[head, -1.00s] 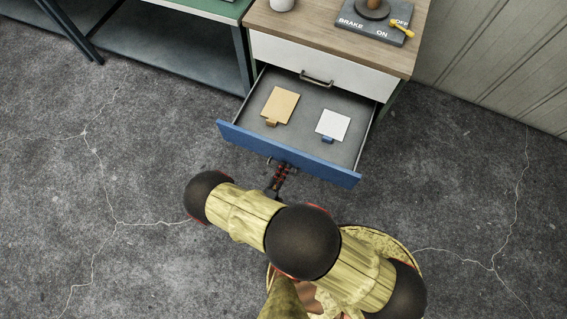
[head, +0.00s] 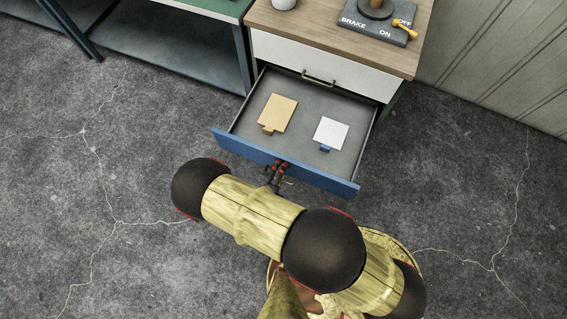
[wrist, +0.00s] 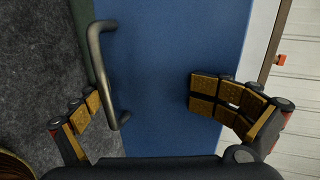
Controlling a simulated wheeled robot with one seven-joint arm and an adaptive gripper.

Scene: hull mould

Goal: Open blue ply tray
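The blue-fronted tray (head: 325,180) is a drawer pulled well out of the cabinet, with its grey inside showing in the head view. Its blue front fills the middle of the wrist view (wrist: 185,45). A grey bar handle (wrist: 103,75) stands on that front. My gripper (head: 277,172) is at the middle of the blue front. In the wrist view my gripper (wrist: 148,92) is open, with the handle between its fingers, close to the left finger and well apart from the right one. In the head view the handle is mostly hidden by my gripper.
A tan card (head: 278,112) and a white card (head: 331,133) lie in the tray. A closed white drawer (head: 300,62) sits above it. A brake switch plate (head: 365,30) and a white cup stand on the wooden top. A dark shelf unit (head: 180,50) is at left. The floor in front is clear.

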